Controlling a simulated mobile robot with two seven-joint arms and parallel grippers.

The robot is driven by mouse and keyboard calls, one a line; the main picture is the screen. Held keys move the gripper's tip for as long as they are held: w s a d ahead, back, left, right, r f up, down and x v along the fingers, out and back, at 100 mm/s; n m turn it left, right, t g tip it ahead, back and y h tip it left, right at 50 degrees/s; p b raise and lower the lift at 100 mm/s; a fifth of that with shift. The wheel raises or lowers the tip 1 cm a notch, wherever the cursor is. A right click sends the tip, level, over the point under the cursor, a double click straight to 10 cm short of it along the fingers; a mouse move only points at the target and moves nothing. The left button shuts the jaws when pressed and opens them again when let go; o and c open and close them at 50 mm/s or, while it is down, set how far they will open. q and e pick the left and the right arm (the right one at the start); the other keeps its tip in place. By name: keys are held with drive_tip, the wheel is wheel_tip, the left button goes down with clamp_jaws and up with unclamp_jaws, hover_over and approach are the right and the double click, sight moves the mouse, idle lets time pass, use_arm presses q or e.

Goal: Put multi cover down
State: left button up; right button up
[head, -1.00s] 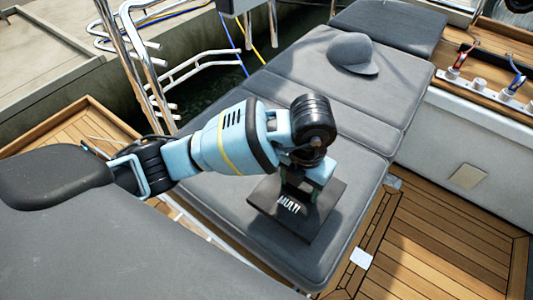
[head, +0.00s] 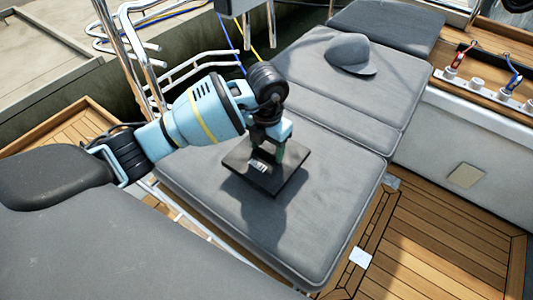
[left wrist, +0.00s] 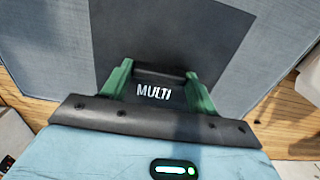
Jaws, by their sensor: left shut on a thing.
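The multi cover (head: 287,178) is a dark, flat, square plate with white MULTI lettering. In the head view it is over the front part of the grey cushion (head: 322,218), with a shadow on the cushion below and to its left. I cannot tell for sure whether it touches the cushion. My left gripper (head: 266,155) is above the cover and shut on a raised dark grip in its middle. In the left wrist view the green fingers (left wrist: 160,88) stand on both sides of this grip, with the cover (left wrist: 205,42) beyond. My right gripper is not in view.
A grey cap (head: 350,54) lies farther back on the cushions. A wooden ledge with switches or fittings (head: 480,83) is at the right, above a white wall. Metal rails (head: 185,72) stand at the left. The cushion around the cover is clear.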

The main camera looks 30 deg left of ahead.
sight(267, 149)
use_arm(q)
drive_tip(key=shift+f, duration=1.75)
drive_tip(key=shift+f, duration=0.1)
drive_tip(key=o, duration=1)
wheel_tip(267, 149, up, 12)
drive_tip(key=shift+r+p, duration=0.1)
drive_tip(key=shift+p, duration=0.3)
